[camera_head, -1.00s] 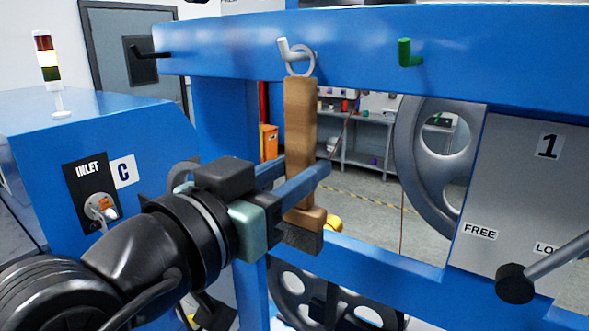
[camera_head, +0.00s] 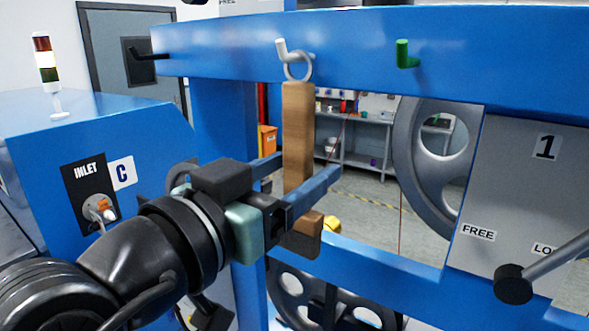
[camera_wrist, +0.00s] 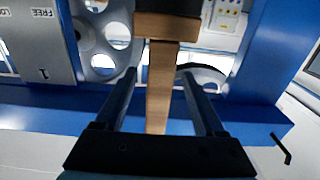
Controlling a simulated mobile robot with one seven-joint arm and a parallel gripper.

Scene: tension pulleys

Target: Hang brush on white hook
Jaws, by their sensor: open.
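The brush (camera_head: 297,140) hangs upright, bristles down, with its metal ring (camera_head: 297,66) at the white hook (camera_head: 283,49) on the blue beam. The ring appears to be looped over the hook. My gripper (camera_head: 308,172) is open, with its two blue fingers on either side of the wooden handle, low down near the brush head. In the wrist view the brush (camera_wrist: 161,85) shows between the two spread fingers, with gaps at both sides. The ring and hook are hidden in the wrist view.
A green hook (camera_head: 405,54) is on the same beam to the right, and a black hook (camera_head: 147,54) is at its left end. A grey wheel (camera_head: 432,160) and a grey panel (camera_head: 520,195) stand to the right. A blue inlet box (camera_head: 85,140) is at the left.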

